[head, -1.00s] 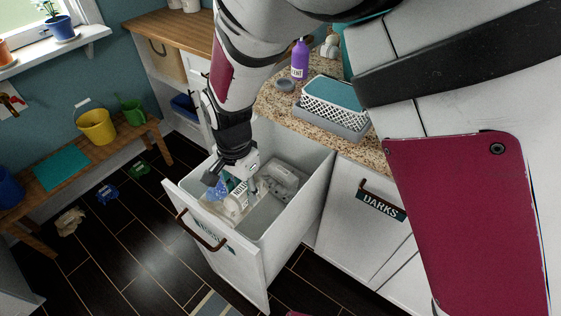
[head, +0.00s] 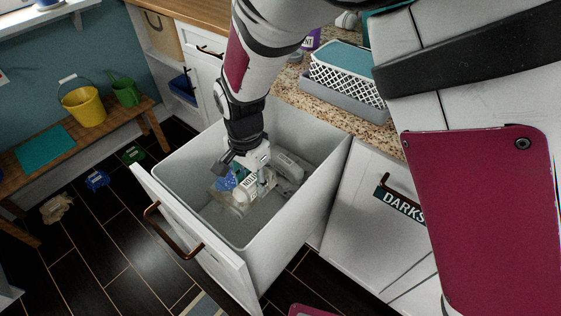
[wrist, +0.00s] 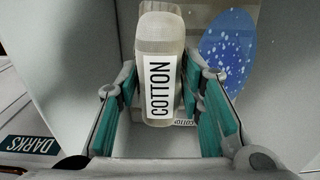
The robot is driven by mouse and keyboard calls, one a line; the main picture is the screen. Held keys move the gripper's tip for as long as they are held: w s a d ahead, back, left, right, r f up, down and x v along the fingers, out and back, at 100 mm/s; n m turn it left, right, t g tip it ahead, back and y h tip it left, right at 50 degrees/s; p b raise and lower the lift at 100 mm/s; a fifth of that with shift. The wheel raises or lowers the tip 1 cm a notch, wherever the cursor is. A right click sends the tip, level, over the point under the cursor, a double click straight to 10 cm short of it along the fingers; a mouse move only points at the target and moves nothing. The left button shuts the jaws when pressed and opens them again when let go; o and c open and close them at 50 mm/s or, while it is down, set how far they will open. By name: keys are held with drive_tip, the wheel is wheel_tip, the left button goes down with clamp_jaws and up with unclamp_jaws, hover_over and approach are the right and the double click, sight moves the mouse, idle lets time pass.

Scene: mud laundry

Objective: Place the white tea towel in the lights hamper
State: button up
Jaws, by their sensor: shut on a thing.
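The white tea towel (wrist: 158,65) appears as a rounded white bundle with a COTTON label, between the teal-padded fingers of my gripper (wrist: 160,112). My gripper (head: 250,178) is shut on it, down inside an open white drawer (head: 178,165), which seems to be the lights hamper. In the head view, the towel (head: 243,189) is low in the drawer, partly hidden by the fingers. I cannot tell whether it touches the bottom. A blue speckled item (head: 226,181) and a pale rounded item (head: 289,164) lie beside it. The blue one also shows in the wrist view (wrist: 228,50).
The closed DARKS front (head: 365,215) is right of the drawer. A grey tray with a white basket (head: 345,88) stands on the speckled counter above. A bench with a yellow bucket (head: 84,106) is at left. The drawer walls stand close around my gripper.

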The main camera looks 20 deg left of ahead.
drive_tip(key=b, duration=0.6)
hover_over(261, 221)
wheel_tip(261, 221, down, 7)
drive_tip(key=shift+r, duration=0.15)
drive_tip(key=shift+f+b, duration=1.05)
drive_tip(key=shift+f, duration=4)
drive_tip(key=shift+f, duration=0.2)
drive_tip(key=o, duration=1.2)
drive_tip(key=shift+r, duration=0.1)
wheel_tip(261, 221, up, 12)
drive_tip(key=p, duration=0.2)
drive_tip(key=shift+r+p, duration=0.1)
drive_tip(key=shift+p, duration=0.25)
